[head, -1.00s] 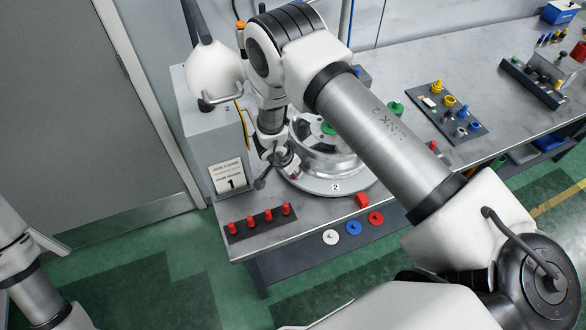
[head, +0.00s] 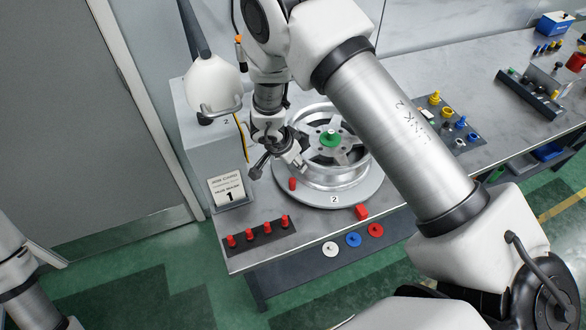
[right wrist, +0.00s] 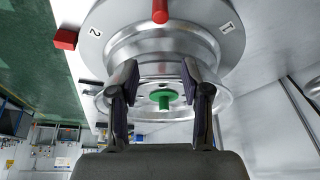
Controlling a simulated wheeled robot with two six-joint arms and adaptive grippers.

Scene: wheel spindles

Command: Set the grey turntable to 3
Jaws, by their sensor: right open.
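The grey turntable (head: 352,196) is a round disc on the bench carrying a silver wheel (head: 335,176) with a green hub piece (head: 330,139). Its label 2 faces the front, left of a red block (head: 362,212) at the rim. A red peg (head: 292,183) stands on the disc's left side. In the right wrist view, the disc (right wrist: 203,18) shows labels 2 and 1 on either side of the peg (right wrist: 160,11). My right gripper (head: 279,164) is open and empty beside the wheel, apart from the peg; its fingers (right wrist: 160,88) show nothing gripped. My left gripper is out of view.
A dark rack of red pegs (head: 258,238) lies in front. White, blue and red discs (head: 353,239) sit on a lower front ledge. A lamp-like white head (head: 212,82) hangs at left. Part trays are right.

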